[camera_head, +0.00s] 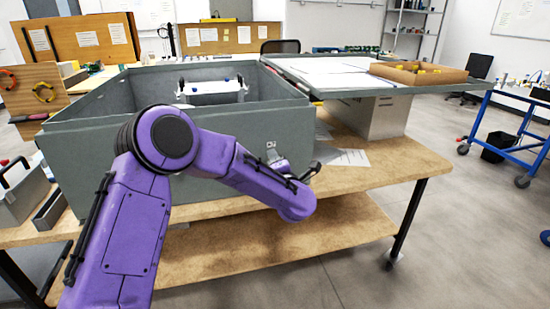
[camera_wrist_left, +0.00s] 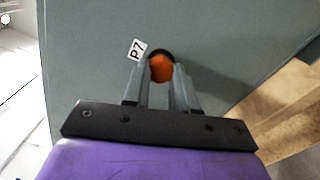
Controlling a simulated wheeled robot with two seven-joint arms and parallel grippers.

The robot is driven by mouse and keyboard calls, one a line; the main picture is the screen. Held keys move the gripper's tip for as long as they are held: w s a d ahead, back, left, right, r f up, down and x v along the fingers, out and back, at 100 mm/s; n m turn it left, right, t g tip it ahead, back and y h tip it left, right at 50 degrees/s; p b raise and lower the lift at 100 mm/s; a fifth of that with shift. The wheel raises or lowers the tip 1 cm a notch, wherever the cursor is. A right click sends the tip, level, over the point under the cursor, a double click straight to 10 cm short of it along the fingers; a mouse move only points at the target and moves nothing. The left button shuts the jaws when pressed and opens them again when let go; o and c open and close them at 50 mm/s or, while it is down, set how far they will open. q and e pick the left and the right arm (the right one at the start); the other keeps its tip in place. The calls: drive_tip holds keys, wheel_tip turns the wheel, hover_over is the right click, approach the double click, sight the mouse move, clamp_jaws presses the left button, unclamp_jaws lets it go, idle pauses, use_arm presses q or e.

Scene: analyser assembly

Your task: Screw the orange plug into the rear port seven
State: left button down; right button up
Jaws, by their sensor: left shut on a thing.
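The orange plug (camera_wrist_left: 161,69) shows in the left wrist view between the fingertips of my left gripper (camera_wrist_left: 160,78), which is shut on it. A dark ring shows around the plug's upper edge, against the grey wall of the analyser housing (camera_wrist_left: 225,45). A white label reading P7 (camera_wrist_left: 137,49) is just left of the plug. I cannot tell how deep the plug sits in the port. In the head view my left gripper (camera_head: 281,165) is at the housing's near wall (camera_head: 235,136). The plug is hidden there. My right gripper is not in view.
The open grey housing stands on a wooden bench (camera_head: 375,165). Its lid panel (camera_head: 325,72) lies to the right with a cardboard tray (camera_head: 420,73) on it. Grey bins (camera_head: 20,195) stand at the left. A blue cart (camera_head: 510,110) is at the far right. The bench's front right is clear.

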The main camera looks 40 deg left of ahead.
use_arm(q)
drive_tip(key=m+p, duration=0.3)
drive_tip(key=m, duration=0.1)
drive_tip(key=shift+m+p, duration=0.3)
drive_tip(key=shift+m, duration=0.1)
drive_tip(key=c, duration=0.8)
unclamp_jaws()
drive_tip(key=shift+c, duration=0.2)
drive_tip(key=shift+d, duration=0.1)
drive_tip(key=p+v, duration=0.1)
drive_tip(key=v, duration=0.6)
